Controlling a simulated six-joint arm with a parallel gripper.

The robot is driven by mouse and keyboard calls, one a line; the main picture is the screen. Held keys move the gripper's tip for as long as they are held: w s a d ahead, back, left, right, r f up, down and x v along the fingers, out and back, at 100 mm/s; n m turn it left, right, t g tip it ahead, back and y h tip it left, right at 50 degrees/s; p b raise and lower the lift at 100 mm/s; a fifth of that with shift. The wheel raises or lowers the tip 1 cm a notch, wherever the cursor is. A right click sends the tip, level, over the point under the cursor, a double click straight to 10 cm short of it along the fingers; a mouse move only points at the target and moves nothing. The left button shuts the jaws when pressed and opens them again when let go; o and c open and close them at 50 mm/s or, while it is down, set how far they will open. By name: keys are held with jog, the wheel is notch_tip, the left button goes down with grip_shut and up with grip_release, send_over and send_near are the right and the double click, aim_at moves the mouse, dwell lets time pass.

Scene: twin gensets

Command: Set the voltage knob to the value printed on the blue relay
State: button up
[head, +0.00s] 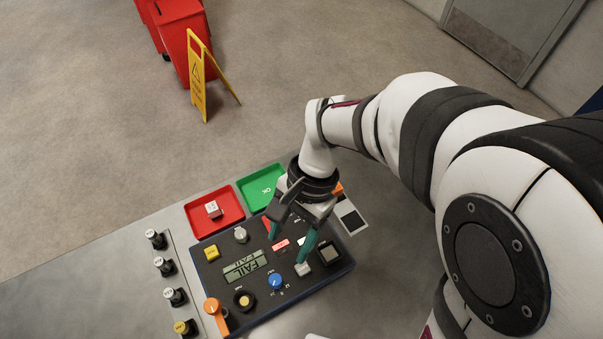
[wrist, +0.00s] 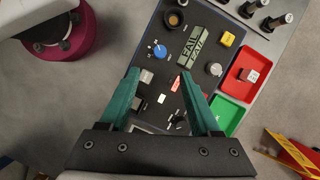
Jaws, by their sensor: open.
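A blue knob with a white pointer (head: 275,281) sits on the dark panel (head: 222,285), with small marks around it too small to read. It also shows in the wrist view (wrist: 157,50). A grey knob (head: 240,235) sits farther back on the panel and also shows in the wrist view (wrist: 214,69). I cannot tell which knob is the voltage one. No blue relay can be made out. My gripper (head: 289,238) is open and empty above the panel, its teal fingers apart. In the wrist view my gripper (wrist: 159,75) has the blue knob beyond its fingertips.
A display (head: 246,267) reads FAIL. A yellow block (head: 211,252), a grey block (head: 303,268) and a round yellow-centred button (head: 244,300) are on the panel. Black-stemmed parts (head: 164,266) stand left.

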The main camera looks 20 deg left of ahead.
jog(key=v, duration=0.4)
jog(key=shift+r, duration=0.15)
jog(key=s+d+r+m+t, duration=0.1)
jog(key=s+d, duration=0.6)
jog(key=d, duration=0.7)
jog(key=r+t, duration=0.1)
jog(key=t, duration=0.1)
jog(key=shift+s+t, duration=0.2)
jog(key=shift+t, duration=0.2)
jog(key=shift+d, duration=0.15)
